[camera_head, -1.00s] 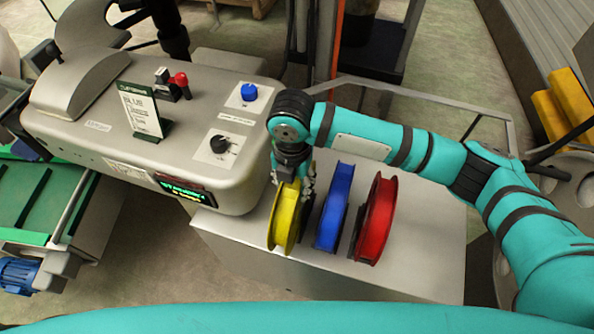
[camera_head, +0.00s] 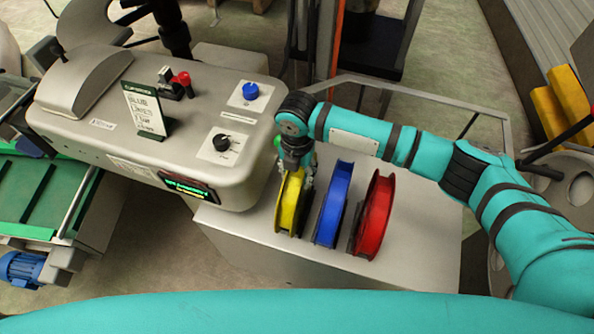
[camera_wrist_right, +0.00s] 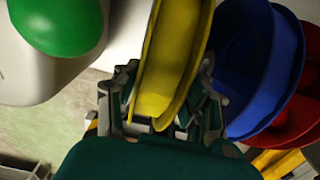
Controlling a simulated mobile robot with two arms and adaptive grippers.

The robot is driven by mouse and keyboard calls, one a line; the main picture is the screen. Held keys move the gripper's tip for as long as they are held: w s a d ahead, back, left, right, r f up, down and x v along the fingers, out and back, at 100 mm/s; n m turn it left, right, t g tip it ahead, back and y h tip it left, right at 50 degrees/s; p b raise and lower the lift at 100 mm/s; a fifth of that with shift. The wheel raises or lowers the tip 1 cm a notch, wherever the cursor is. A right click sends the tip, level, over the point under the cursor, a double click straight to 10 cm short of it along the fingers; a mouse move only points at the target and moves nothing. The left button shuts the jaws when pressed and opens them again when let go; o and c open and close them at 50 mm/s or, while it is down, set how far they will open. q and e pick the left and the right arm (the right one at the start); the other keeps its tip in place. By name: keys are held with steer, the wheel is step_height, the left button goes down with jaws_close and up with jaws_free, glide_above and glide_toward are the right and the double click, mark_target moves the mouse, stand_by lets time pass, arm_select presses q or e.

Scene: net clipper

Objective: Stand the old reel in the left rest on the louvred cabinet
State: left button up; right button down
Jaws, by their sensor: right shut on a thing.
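My right gripper (camera_head: 296,172) is shut on the upper rim of a yellow reel (camera_head: 289,213) at the left of the cabinet top. In the right wrist view the yellow reel (camera_wrist_right: 172,62) sits between the fingers (camera_wrist_right: 165,105). A blue reel (camera_head: 333,205) and a red reel (camera_head: 373,216) stand upright to its right on the grey cabinet (camera_head: 420,240). The pictures do not show which reel is called old. The rests are mostly hidden by the reels, and I cannot tell whether the yellow reel touches one. My left gripper is not in view.
A grey machine (camera_head: 95,115) with knobs, a sign (camera_head: 145,109) and a lit display (camera_head: 187,187) stands close left of the yellow reel. A green dome (camera_wrist_right: 57,22) is near the gripper. The cabinet top right of the red reel is clear.

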steer(key=c, duration=0.7)
jaws_free()
steer(key=shift+r, duration=0.45)
step_height(320, 180, up, 11)
steer(key=b, duration=0.3)
steer(key=shift+r, duration=0.15)
